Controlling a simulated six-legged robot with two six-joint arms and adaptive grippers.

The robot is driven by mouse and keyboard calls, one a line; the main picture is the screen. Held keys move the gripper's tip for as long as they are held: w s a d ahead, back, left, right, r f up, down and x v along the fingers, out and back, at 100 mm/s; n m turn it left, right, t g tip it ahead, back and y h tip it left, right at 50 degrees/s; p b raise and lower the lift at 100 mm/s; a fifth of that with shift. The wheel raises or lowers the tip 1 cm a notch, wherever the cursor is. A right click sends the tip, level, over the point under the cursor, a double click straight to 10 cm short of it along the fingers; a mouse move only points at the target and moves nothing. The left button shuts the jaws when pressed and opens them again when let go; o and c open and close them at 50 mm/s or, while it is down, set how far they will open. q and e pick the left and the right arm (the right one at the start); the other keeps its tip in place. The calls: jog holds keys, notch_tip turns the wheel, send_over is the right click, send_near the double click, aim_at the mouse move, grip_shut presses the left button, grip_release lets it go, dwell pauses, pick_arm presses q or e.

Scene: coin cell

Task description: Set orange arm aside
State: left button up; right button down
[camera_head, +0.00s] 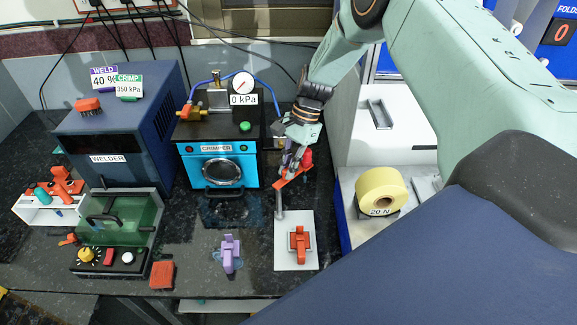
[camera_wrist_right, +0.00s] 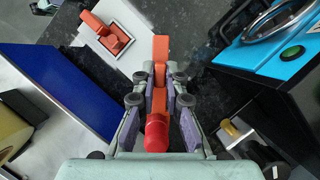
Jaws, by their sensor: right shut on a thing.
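My right gripper (camera_head: 290,165) is shut on the orange arm (camera_head: 291,178), a flat bar with a red knob (camera_wrist_right: 157,134) at one end. In the right wrist view the orange arm (camera_wrist_right: 160,74) sits between the fingers (camera_wrist_right: 159,98) and points away from the palm. It is held above the dark counter, between the crimper and the white plate (camera_head: 284,260). Another orange part (camera_head: 299,243) stands on that plate, beside a thin grey post (camera_head: 280,203). My left gripper is not in view.
The blue crimper (camera_head: 211,163) stands left of my gripper, and the welder (camera_head: 110,130) is further left. A yellow roll (camera_head: 382,190) is at right. A purple part (camera_head: 230,253) and an orange block (camera_head: 162,275) lie near the front edge.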

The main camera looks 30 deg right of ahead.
aim_at(300, 167)
jog(key=c, duration=1.4)
grip_release()
jog(key=v, duration=1.2)
jog(key=shift+f, duration=0.1)
